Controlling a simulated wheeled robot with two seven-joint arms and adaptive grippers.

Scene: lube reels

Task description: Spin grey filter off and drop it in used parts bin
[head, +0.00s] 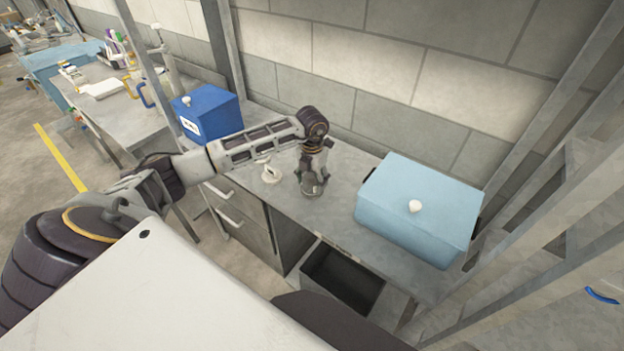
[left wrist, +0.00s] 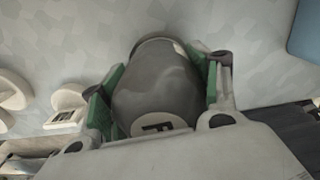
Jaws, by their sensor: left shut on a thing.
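My left gripper (head: 312,183) is over the grey bench top, pointing down. In the left wrist view, its two green-padded fingers (left wrist: 158,90) are shut on the sides of the rounded grey filter (left wrist: 155,85). A pale patch with a dark mark shows at the filter's near end. The filter also shows small below the gripper in the head view (head: 313,190). I cannot tell whether its lower end touches anything. An open bin (head: 318,248) with a dark inside stands below the bench's front edge; no label on it is readable. My right gripper is not in view.
A light blue box (head: 418,205) with a white knob stands on the bench (head: 290,208) to the right. A darker blue box (head: 208,115) stands to the left. A small white fitting (head: 269,172) is just left of the gripper. A block wall closes the back.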

